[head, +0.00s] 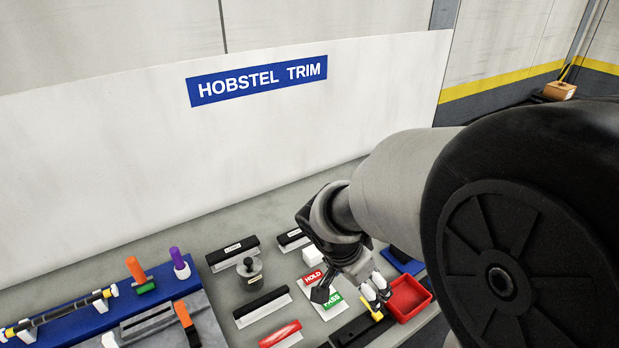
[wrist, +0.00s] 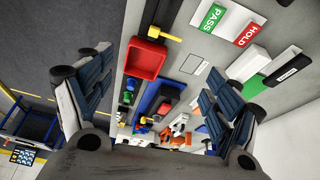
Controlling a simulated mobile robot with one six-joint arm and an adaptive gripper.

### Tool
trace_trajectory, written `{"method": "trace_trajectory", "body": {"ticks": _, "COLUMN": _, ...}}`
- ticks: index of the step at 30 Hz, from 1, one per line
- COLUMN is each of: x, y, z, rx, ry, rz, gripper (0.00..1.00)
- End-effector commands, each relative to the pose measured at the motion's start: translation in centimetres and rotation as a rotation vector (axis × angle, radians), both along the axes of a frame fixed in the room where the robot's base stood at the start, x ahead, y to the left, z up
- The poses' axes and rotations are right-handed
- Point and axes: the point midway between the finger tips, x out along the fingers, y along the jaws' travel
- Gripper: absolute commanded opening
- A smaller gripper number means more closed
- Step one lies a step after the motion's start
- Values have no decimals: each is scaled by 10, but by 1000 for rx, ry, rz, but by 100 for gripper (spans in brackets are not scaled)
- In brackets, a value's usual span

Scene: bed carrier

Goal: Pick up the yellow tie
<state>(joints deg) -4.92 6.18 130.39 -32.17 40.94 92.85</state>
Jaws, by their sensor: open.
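A small yellow tie (head: 377,315) sits at a dark bar on the bench, just left of the red tray in the head view. In the wrist view the yellow tie (wrist: 165,34) lies across a black bar near the top, beyond the red tray. My gripper (head: 356,291) is low over the bench close to the tie, partly hiding the things behind it. In the wrist view my gripper (wrist: 155,95) has its two fingers wide apart with nothing held between them. The tie shows above the fingers in that picture; I cannot tell the exact height gap.
The red tray (head: 408,298) stands beside the tie. A HOLD/PASS card (head: 313,278), a red-handled tool (head: 281,334), black-handled tools and a round dark weight (head: 250,271) lie to the left. A blue rack (head: 60,328) is at far left. A white panel (head: 200,150) stands behind.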

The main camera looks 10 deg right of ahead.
Motion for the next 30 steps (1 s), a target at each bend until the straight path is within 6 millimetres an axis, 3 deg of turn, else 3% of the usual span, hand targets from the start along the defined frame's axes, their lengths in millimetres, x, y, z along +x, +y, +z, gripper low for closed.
{"method": "trace_trajectory", "body": {"ticks": 1, "x": 5, "y": 0, "z": -11, "rx": -4, "ry": -2, "rz": -34, "gripper": 89}}
{"method": "trace_trajectory", "body": {"ticks": 8, "x": 15, "y": -6, "z": -37, "rx": -10, "ry": -20, "rz": -106, "gripper": 89}}
{"method": "trace_trajectory", "body": {"ticks": 21, "x": 26, "y": -38, "z": -122, "rx": -9, "ry": -19, "rz": -107, "gripper": 89}}
{"method": "trace_trajectory", "body": {"ticks": 30, "x": 32, "y": -47, "z": -142, "rx": -8, "ry": -22, "rz": -106, "gripper": 89}}
